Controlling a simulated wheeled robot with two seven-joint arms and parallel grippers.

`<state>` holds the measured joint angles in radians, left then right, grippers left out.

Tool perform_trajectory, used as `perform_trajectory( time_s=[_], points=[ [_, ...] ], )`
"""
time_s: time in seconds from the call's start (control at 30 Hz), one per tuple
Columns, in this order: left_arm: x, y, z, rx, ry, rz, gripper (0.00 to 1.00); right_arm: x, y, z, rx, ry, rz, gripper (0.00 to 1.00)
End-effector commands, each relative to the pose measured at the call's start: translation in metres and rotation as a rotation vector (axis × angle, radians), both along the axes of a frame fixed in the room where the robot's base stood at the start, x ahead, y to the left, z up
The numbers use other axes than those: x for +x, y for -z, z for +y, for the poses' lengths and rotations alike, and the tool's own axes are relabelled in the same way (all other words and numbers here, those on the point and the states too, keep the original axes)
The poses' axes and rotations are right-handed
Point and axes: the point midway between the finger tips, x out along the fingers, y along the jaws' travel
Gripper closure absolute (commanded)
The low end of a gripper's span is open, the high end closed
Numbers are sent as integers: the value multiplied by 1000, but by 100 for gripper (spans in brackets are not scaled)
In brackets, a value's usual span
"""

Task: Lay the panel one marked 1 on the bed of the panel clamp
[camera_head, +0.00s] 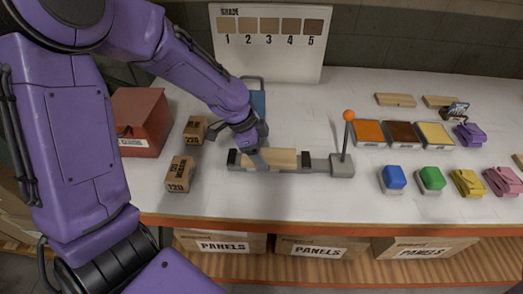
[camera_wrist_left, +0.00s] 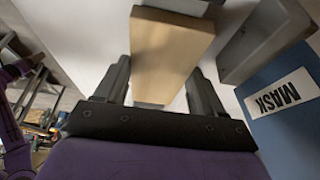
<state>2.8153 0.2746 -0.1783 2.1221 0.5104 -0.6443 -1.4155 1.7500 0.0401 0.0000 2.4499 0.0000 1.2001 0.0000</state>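The panel clamp (camera_head: 342,166) is a grey bar with a dark end block at its left and an upright lever topped by an orange knob at its right. A pale wooden panel (camera_head: 284,157) lies along the clamp's bed, or just over it; I cannot tell whether it touches. No number is readable on it. My left gripper (camera_head: 258,160) reaches down at the panel's left part. My right gripper is out of view.
A blue item marked MASK (camera_wrist_left: 285,100) stands behind the clamp. Boxes marked 120 (camera_head: 180,174) and 220 (camera_head: 194,130), and a red bin (camera_head: 140,120), are at left. Colour trays (camera_head: 403,134) and coloured blocks (camera_head: 393,178) are at right.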

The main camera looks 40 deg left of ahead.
Motion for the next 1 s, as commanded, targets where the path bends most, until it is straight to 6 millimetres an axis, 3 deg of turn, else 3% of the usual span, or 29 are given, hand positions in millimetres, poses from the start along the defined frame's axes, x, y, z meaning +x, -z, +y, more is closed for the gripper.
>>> perform_trajectory(
  time_s=[0.03,0.07,0.43,0.57,0.73,0.9,1.0],
  points=[
    [0,0,0,0,0,1,15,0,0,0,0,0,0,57],
    [0,0,0,0,0,1,6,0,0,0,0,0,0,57],
    [-1,-8,1,-1,0,-2,6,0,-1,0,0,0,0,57],
    [-5,-33,10,0,0,-6,6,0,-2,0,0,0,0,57],
    [-15,-85,24,0,-2,2,6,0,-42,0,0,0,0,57],
    [-21,-108,34,1,0,3,6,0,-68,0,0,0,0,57],
    [-23,-114,38,0,0,2,6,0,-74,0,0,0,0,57]
  ],
)
